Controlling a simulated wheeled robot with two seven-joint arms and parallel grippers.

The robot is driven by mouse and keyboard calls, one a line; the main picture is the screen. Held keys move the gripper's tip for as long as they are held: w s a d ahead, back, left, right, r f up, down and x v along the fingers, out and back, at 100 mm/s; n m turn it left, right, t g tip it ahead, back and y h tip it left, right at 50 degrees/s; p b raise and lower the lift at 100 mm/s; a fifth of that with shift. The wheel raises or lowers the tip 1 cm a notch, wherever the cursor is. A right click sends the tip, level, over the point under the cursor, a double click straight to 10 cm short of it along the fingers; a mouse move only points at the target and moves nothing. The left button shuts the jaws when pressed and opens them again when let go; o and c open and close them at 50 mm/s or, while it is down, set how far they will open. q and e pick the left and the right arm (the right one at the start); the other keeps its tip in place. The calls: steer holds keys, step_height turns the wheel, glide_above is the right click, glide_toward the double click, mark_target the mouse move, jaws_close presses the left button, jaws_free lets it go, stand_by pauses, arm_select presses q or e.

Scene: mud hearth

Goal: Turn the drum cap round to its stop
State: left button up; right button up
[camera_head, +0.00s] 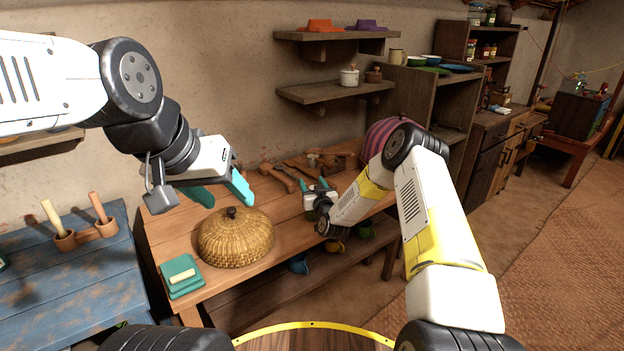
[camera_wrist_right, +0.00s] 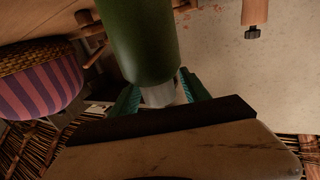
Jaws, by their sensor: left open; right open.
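A dark green cylinder (camera_wrist_right: 140,40), which seems to be the drum, fills the top middle of the right wrist view. A pale grey piece (camera_wrist_right: 158,96), perhaps its cap, shows at its lower end. My right gripper (camera_wrist_right: 160,94) is open, with one teal finger on each side of the pale piece; I cannot tell if they touch it. In the head view my right gripper (camera_head: 311,184) is low over the wooden bench, and my wrist and arm hide most of the drum there. My left gripper (camera_head: 222,190) is open and empty above the woven dome.
Wooden tools (camera_head: 283,178) lie behind my right gripper. A striped basket (camera_head: 372,140) is right of it. A blue table (camera_head: 80,285) is at left.

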steer(key=shift+w, duration=0.1)
jaws_close()
steer(key=shift+m+h, duration=0.3)
steer(key=shift+h, duration=0.2)
steer(key=m+h, duration=0.1)
steer(key=h, duration=0.1)
steer(key=m+h, duration=0.1)
steer(key=shift+d+t+h, duration=0.2)
steer(key=shift+t+h, duration=0.1)
steer(key=shift+h, duration=0.1)
steer(key=shift+d+m+g+h, duration=0.2)
steer(key=shift+m+h, duration=0.5)
steer(key=shift+h, duration=0.25)
steer(key=shift+d+m+g+h, duration=0.15)
steer(key=shift+d+m+h, duration=0.1)
steer(key=shift+m+h, duration=0.6)
steer(key=shift+d+m+g+h, duration=0.2)
steer(key=shift+m+h, duration=0.35)
steer(key=shift+h, duration=0.55)
jaws_free()
